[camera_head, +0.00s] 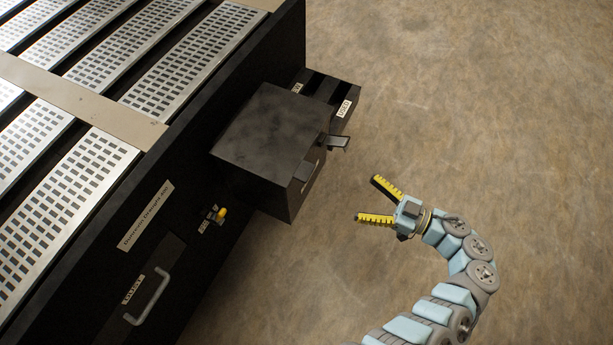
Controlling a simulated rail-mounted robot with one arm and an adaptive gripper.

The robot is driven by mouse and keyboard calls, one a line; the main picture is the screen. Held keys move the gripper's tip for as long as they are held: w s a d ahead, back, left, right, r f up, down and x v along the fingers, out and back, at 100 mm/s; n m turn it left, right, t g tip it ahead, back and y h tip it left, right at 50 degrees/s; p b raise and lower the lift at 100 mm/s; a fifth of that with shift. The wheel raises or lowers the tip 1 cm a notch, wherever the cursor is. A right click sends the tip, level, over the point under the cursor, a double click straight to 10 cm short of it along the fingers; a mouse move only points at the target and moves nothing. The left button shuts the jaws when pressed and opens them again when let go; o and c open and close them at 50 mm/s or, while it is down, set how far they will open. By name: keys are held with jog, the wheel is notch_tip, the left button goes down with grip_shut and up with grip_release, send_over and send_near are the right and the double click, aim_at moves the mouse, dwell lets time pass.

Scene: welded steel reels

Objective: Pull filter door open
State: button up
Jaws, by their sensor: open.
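A dark filter box (262,150) juts from the side of the black bench (255,75). Its door appears to be the right-hand face, seen at a steep angle, with a small grey latch or handle (338,143) sticking out near the upper corner. The door looks shut against the box. My gripper (368,199), with yellow-and-black fingers, is open and empty. It is to the right of the box, below and right of the latch, apart from both. The gap between the fingers faces the box.
A dark tray marked LOAD (344,108) sits behind the box. A yellow-knobbed switch (221,214) and a grey bar handle (149,300) are on the bench side. Perforated metal panels (187,62) cover the bench top. The floor on the right is clear.

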jog(key=p, duration=0.3)
send_near(311, 174)
jog(key=p+x, duration=0.1)
jog(key=x, duration=0.9)
jog(key=shift+f+p, duration=0.15)
jog(key=shift+p, duration=0.2)
jog(key=shift+w+a, duration=0.4)
jog(key=shift+a, duration=0.2)
jog(key=c, duration=1.3)
